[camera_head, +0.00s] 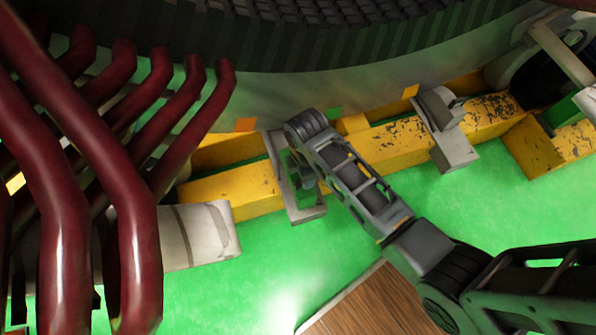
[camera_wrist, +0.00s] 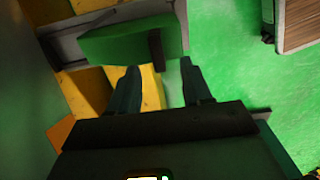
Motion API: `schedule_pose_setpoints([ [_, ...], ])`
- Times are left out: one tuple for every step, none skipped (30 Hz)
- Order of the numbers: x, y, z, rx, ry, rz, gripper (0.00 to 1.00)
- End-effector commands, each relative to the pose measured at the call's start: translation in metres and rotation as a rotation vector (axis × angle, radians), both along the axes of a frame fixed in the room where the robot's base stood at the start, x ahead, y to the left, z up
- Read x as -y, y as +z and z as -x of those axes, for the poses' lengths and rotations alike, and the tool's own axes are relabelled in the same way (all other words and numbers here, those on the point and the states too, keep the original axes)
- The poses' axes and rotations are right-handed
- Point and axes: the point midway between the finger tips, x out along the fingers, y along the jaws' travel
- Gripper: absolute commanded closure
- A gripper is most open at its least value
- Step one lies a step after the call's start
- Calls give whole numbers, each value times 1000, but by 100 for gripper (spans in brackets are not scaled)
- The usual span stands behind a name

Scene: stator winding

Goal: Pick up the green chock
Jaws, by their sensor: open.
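The green chock (camera_wrist: 125,44) shows in the wrist view as a green block with rounded corners, lying across a grey bracket (camera_wrist: 68,44). A dark narrow piece crosses the block near its right end. My gripper (camera_wrist: 158,66) is open, its two dark fingers apart and pointing towards the block's near edge. Nothing is held between them. Whether the fingertips touch the block I cannot tell. In the head view my gripper (camera_head: 303,172) is down at the grey bracket (camera_head: 308,213) on the yellow beam. The chock cannot be made out clearly there.
A yellow beam (camera_head: 395,148) with worn paint runs across the head view. Another grey bracket (camera_head: 455,152) stands to the right. Dark red pipes (camera_head: 65,200) fill the left side. The large curved stator (camera_head: 300,45) is behind. Green floor (camera_head: 500,210) lies open in front, beside a wooden surface (camera_head: 375,305).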

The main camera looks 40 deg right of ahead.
Motion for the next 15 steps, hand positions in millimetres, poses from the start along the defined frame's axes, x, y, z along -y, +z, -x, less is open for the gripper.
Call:
schedule_pose_setpoints([
  [0,-9,0,-2,-1,-1,51],
  [0,-12,0,0,-1,0,51],
  [0,-16,0,0,-1,0,51],
  [0,-19,0,0,-1,0,51],
  [0,-22,0,0,-1,0,51],
  [0,-26,-1,1,-2,0,51],
  [1,-29,-1,2,-2,1,51],
  [1,-33,-2,2,-2,1,51],
  [1,-40,-2,1,-2,0,51],
  [1,-45,-2,0,-2,0,51],
  [1,-50,-3,1,-2,0,51],
  [2,-56,-3,1,-2,0,51],
  [1,-59,-3,1,-2,0,51],
  [1,-62,-3,1,-3,0,51],
  [1,-66,-3,1,-3,0,51],
])
